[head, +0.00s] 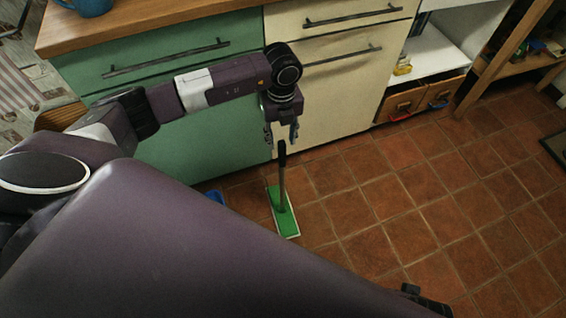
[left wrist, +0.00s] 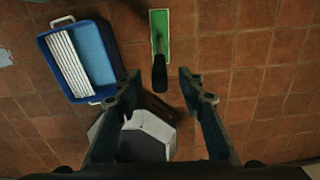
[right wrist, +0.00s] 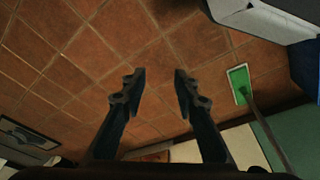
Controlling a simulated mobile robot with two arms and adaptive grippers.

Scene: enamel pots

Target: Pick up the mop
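The mop (head: 284,212) stands upright on the tiled floor in front of the cabinets, with a flat green head and a dark handle. My left gripper (head: 281,136) hangs just above the top of the handle. In the left wrist view, my left gripper (left wrist: 159,84) is open and empty, and the mop's black handle end (left wrist: 160,72) shows between and beyond its fingertips. The mop (right wrist: 239,82) also shows at the right of the right wrist view, apart from my right gripper (right wrist: 159,80), which is open and empty over bare floor.
A blue bucket (left wrist: 92,50) with a white insert stands on the floor beside the mop. Green (head: 160,65) and cream cabinets (head: 330,105) stand close behind my left gripper. A shelf with wooden drawers (head: 425,97) is at the right.

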